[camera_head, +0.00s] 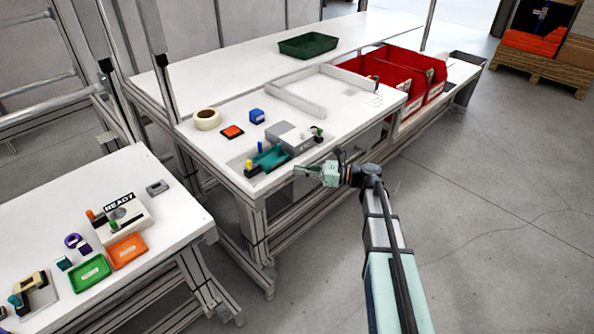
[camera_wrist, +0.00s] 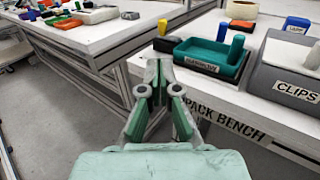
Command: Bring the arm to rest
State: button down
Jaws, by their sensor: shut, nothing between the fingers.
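My gripper (camera_head: 312,171) is at the end of my arm, over the front edge of the white pack bench (camera_head: 345,135) in the head view. In the wrist view my gripper (camera_wrist: 160,75) points toward the gap between the pack bench and the other white table. Its fingers are shut with nothing between them. A teal holder (camera_wrist: 205,57) with a yellow and a blue peg stands on the bench just beyond and right of the fingertips, apart from them.
A grey box labelled CLIPS (camera_wrist: 285,75) stands right of the teal holder. Red bins (camera_head: 400,75) and a green tray (camera_head: 307,45) are farther back. The left table (camera_head: 170,215) holds green and orange trays. The floor right of my arm is clear.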

dwell(0.3)
jog(key=s+d+f+n+g+h, duration=0.15)
jog(key=s+f+n+h, duration=0.25)
jog(key=s+f, duration=0.45)
jog(key=s+d+f+n+g+h, duration=0.1)
jog(key=s+f+n+g+h, duration=0.3)
jog(key=f, duration=0.8)
jog(key=s+d+f+n+t+h, duration=0.1)
jog(key=s+d+f+n+h, duration=0.15)
jog(key=s+f+n, duration=0.45)
jog(key=s+d+f+n+g+h, duration=0.1)
jog(key=s+f, duration=0.4)
jog(key=s, duration=0.6)
jog(key=s+d+f+n+g+h+p, duration=0.1)
jog(key=s+f, duration=0.4)
jog(key=s, duration=0.5)
jog(key=s+d+f+n+g+h, duration=0.3)
jog(key=s+f+g+h, duration=0.1)
jog(key=s, duration=0.7)
jog(key=shift+s+f+n+h+p, duration=0.3)
jog(key=shift+s+f+h, duration=0.05)
jog(key=shift+f+h, duration=0.25)
